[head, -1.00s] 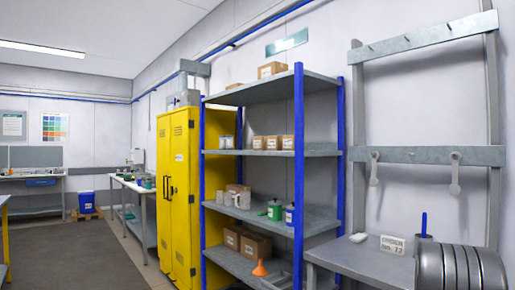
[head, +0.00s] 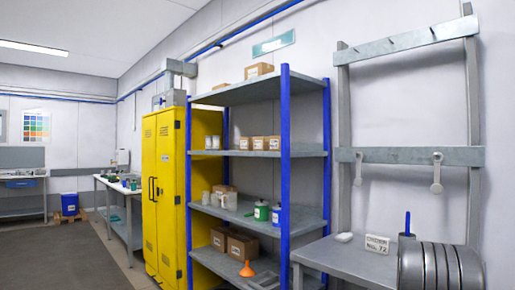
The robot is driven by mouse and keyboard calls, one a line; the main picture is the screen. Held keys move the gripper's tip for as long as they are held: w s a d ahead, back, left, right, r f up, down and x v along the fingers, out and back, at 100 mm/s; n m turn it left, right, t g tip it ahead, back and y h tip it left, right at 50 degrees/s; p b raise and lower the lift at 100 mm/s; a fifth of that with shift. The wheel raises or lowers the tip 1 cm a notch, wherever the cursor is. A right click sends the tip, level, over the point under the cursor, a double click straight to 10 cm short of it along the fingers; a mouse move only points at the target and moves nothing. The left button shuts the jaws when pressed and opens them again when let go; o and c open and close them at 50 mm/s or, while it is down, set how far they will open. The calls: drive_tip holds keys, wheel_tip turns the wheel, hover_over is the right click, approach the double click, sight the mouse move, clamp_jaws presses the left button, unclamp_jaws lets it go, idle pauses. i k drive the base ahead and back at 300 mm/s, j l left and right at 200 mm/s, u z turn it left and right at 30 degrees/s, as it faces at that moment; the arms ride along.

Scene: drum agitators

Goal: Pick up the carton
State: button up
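Several brown cartons stand on the grey shelf unit with blue posts, and I cannot tell which one the task means. One carton (head: 258,70) is on the top shelf. A row of small cartons (head: 259,143) stands on the shelf below. Two larger cartons, one at the left (head: 220,238) and one at the right (head: 243,247), sit on the low shelf. Another carton (head: 222,189) is partly hidden behind light grey containers on the shelf above them. My gripper is not in view.
A yellow cabinet (head: 165,200) stands left of the shelf unit (head: 250,93). An orange funnel (head: 247,269) is beside the low cartons. At right are a grey bench (head: 335,256), a small sign and a ribbed metal cylinder (head: 440,270). Open floor (head: 75,260) lies left.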

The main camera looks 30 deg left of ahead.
sight(260, 143)
drive_tip(key=u, duration=1.25)
